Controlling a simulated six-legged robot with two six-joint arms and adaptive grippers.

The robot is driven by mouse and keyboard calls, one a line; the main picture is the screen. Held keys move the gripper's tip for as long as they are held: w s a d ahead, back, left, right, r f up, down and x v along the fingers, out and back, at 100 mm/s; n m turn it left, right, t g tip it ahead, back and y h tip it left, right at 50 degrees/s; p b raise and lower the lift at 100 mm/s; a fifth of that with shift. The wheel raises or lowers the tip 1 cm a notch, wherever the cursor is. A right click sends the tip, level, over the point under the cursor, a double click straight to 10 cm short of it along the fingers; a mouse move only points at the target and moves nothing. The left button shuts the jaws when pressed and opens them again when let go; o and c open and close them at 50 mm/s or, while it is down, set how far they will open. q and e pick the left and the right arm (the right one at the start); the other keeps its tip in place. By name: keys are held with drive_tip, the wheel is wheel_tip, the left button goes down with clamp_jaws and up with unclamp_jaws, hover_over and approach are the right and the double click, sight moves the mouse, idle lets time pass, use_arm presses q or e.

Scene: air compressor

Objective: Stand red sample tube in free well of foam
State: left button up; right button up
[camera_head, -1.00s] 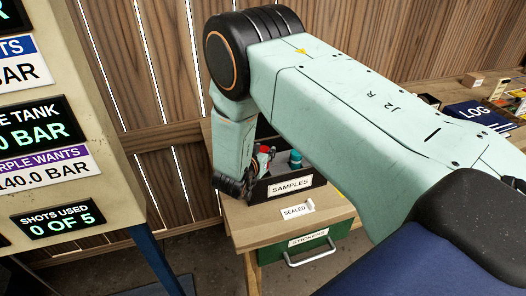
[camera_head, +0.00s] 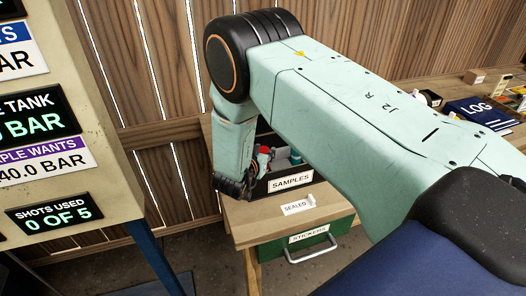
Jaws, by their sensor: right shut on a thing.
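The black box labelled SAMPLES (camera_head: 290,182) stands on the wooden table below my right arm. My right gripper (camera_head: 262,164) is small and partly hidden at the left end of the box. It is shut on the red sample tube (camera_head: 264,150), whose red top shows at the box's back left. A teal-topped tube (camera_head: 295,157) stands in the box, partly behind my arm. The foam and its wells are hidden by the box wall and my arm. I cannot tell how deep the red tube sits. My left gripper is out of view.
A SEALED label (camera_head: 296,208) lies on the wooden table (camera_head: 245,222) in front of the box. A green STICKERS drawer (camera_head: 318,240) is below. A display panel (camera_head: 60,120) stands at the left. A LOG book (camera_head: 480,112) lies at the right.

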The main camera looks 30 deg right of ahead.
drive_tip(key=shift+f+b, duration=0.5)
drive_tip(key=shift+f, duration=0.15)
drive_tip(key=o, duration=1.2)
drive_tip(key=v, duration=0.7)
drive_tip(key=shift+s+a+r, duration=0.15)
